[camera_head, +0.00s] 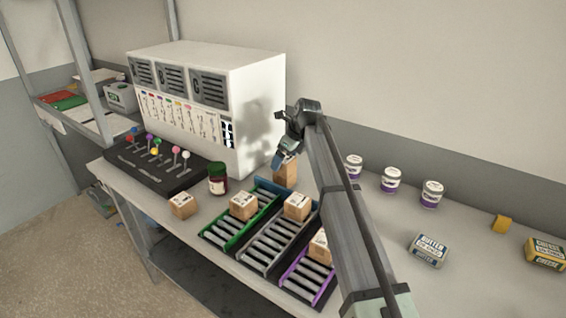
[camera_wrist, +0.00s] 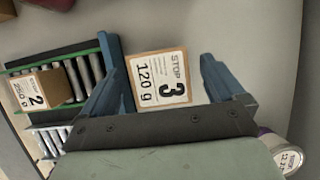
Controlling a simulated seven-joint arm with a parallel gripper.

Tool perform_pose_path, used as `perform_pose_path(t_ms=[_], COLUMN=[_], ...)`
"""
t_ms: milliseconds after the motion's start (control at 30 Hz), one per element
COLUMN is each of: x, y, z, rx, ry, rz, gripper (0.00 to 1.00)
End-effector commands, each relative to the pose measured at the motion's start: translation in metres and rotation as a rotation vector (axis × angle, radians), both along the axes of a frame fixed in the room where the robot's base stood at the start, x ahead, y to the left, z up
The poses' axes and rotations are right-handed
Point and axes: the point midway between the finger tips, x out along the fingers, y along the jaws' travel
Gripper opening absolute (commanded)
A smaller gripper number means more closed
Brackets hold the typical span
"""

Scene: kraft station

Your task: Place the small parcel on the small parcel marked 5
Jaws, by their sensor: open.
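A small brown parcel (camera_head: 286,176) stands behind the racks, just below my gripper (camera_head: 281,160). In the wrist view, a parcel labelled "STOP 3, 120 g" (camera_wrist: 159,79) lies between my open fingers (camera_wrist: 163,58), with gaps at both sides. Another parcel labelled "STOP 2" (camera_wrist: 38,91) sits on the green roller rack. Further parcels sit on the green rack (camera_head: 243,206), the grey rack (camera_head: 297,206) and the purple rack (camera_head: 319,246). One more parcel (camera_head: 184,205) stands on the table at left. No 5 is readable on any of them.
A dark red jar (camera_head: 217,179) stands beside the lever panel (camera_head: 150,165) and white cabinet (camera_head: 240,100). White-and-purple tubs (camera_head: 391,180), a butter box (camera_head: 429,250) and yellow items (camera_head: 502,224) stand at right. Table between them is clear.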

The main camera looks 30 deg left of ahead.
Motion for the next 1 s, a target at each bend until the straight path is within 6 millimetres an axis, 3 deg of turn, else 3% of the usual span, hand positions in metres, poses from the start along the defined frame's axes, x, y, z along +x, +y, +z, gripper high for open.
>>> perform_pose_path(t_ms=[200,500,1000], x=[0.000,0.000,0.000], y=[-0.016,-0.033,-0.037], z=[0.041,0.079,0.090], rx=[0.002,0.001,0.000], ry=[-0.002,0.000,0.000], rz=[-0.001,0.000,0.000], gripper=[0.96,0.96,0.96])
